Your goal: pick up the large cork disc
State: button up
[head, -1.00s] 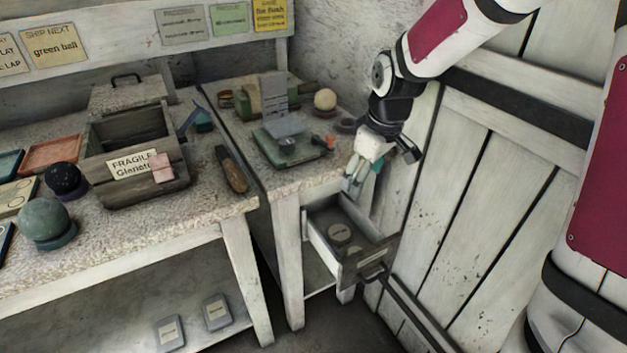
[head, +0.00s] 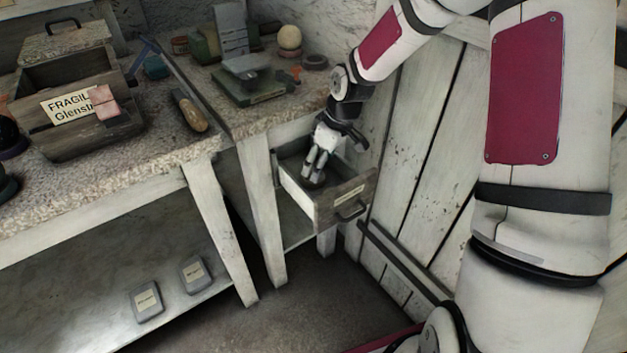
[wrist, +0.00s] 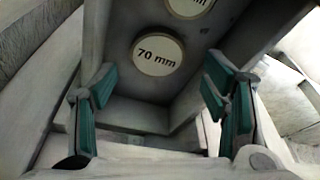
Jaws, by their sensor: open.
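In the wrist view a round disc labelled "70 mm" (wrist: 157,54) lies flat on the floor of an open drawer (wrist: 140,112). A second labelled disc (wrist: 187,6) is cut off at the top edge, so I cannot compare their sizes fully. My gripper (wrist: 161,88) is open and empty, its green-padded fingers apart, with the 70 mm disc ahead of the gap and not touched. In the head view my gripper (head: 315,176) reaches down into the drawer (head: 338,206) and largely hides the discs.
The drawer walls stand close around my fingers. A plank wall (head: 405,190) is to the right of the drawer. The bench above holds a green scale (head: 248,80), a pale ball (head: 289,37) and a dark ring (head: 315,62). A wooden crate (head: 75,100) stands on the left bench.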

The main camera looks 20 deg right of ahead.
jog(key=shift+w+b+x, duration=0.15)
jog(key=shift+b+x, duration=0.45)
jog(key=shift+x, duration=0.75)
jog(key=shift+w+b+x, duration=0.15)
jog(key=shift+b+x, duration=0.4)
jog(key=shift+x, duration=0.8)
jog(key=shift+r, duration=0.15)
jog(key=c, duration=0.6)
